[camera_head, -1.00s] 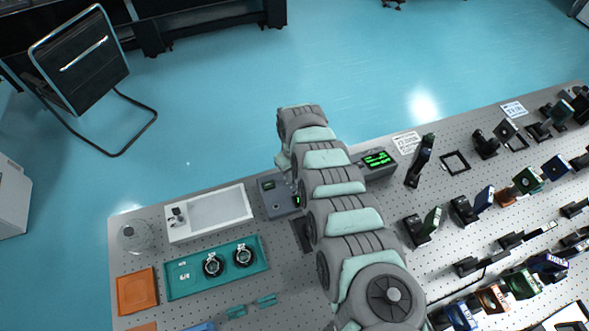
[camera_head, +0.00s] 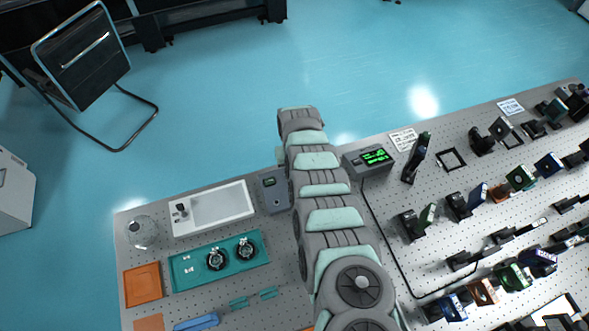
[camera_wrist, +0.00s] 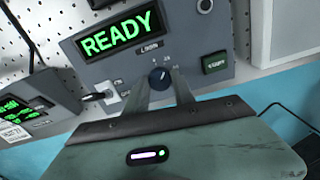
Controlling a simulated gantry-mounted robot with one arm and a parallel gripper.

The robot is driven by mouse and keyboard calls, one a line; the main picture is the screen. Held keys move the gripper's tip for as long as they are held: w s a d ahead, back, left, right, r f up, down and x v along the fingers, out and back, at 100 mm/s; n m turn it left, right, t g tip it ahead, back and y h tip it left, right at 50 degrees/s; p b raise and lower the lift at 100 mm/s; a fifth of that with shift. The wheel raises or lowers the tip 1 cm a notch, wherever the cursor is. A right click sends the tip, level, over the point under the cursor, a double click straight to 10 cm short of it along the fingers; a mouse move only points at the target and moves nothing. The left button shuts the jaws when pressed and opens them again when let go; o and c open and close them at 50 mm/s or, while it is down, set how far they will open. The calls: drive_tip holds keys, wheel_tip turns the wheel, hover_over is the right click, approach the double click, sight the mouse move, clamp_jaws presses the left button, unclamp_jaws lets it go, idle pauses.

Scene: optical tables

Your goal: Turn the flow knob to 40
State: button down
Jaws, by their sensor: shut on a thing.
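In the wrist view a grey control box (camera_wrist: 190,30) carries a green READY display (camera_wrist: 121,34). The dark flow knob (camera_wrist: 159,78) sits on its front panel below the display, with small scale marks around it too fine to read fully. My gripper (camera_wrist: 162,82) has its two fingers on either side of the knob and is shut on it. In the head view a grey box (camera_head: 274,190) shows beside my arm, partly covered by it. My gripper and the knob are hidden there.
A green START button (camera_wrist: 215,62) is right of the knob. A second box with a green screen (camera_head: 376,156) stands right of my arm. A white tray (camera_head: 243,211) and a teal tray (camera_head: 183,281) lie to the left. Optics mounts fill the right side.

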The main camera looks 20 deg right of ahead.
drive_tip(key=c, duration=1.1)
unclamp_jaws()
drive_tip(key=shift+o, duration=0.2)
drive_tip(key=shift+r, duration=0.15)
wheel_tip(320, 180, up, 10)
drive_tip(key=p, duration=0.2)
drive_tip(key=shift+r, duration=0.25)
drive_tip(key=shift+w, duration=0.1)
